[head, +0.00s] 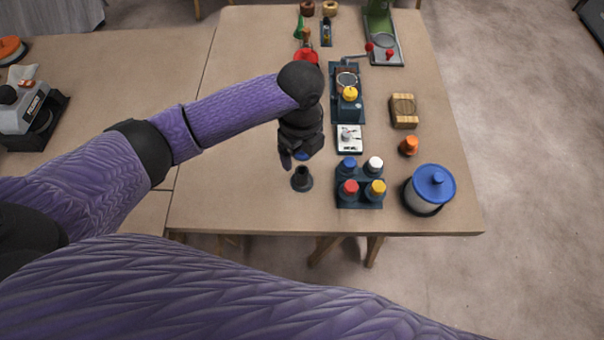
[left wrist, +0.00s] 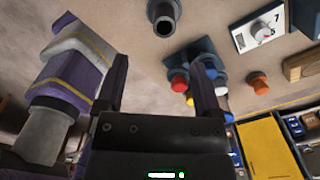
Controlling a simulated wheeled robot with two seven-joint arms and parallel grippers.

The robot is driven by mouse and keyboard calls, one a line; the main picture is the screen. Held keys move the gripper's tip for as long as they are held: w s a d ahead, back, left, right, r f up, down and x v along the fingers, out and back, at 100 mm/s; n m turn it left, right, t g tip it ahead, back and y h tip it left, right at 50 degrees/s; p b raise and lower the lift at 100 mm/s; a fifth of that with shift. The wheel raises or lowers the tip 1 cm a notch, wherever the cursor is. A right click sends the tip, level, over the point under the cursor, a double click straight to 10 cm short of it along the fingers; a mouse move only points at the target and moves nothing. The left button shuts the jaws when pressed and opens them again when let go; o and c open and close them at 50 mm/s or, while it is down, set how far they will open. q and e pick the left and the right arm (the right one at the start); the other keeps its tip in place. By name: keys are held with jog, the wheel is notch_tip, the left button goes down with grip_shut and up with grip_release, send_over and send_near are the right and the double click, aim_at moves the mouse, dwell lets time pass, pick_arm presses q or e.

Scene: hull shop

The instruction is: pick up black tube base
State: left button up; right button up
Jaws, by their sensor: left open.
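The black tube base (head: 302,180) stands upright on the wooden table, near its front edge, with its open top showing. It also shows at the top of the left wrist view (left wrist: 164,18), beyond the fingertips and partly cut off by the frame edge. My left gripper (head: 297,160) is just behind and above it in the head view, apart from it. In the left wrist view the two fingers (left wrist: 160,78) are spread with nothing between them. My right gripper is not in view.
A dark rack with coloured-capped bottles (head: 360,190) stands just right of the tube base. A blue-lidded jar (head: 430,190), an orange knob (head: 409,146) and a white dial box (head: 349,139) are further right and back. The table (head: 230,190) is clear to the left.

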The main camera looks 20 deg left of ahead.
aim_at(301, 171)
pick_arm(q)
jog(key=f+b, duration=0.1)
jog(key=f, duration=0.2)
jog(key=f+b, duration=0.1)
jog(key=f, duration=0.2)
jog(key=f+b, duration=0.2)
jog(key=f, duration=0.1)
jog(key=shift+w+f, duration=0.2)
jog(key=shift+w, duration=0.05)
jog(key=shift+r, duration=0.1)
grip_shut()
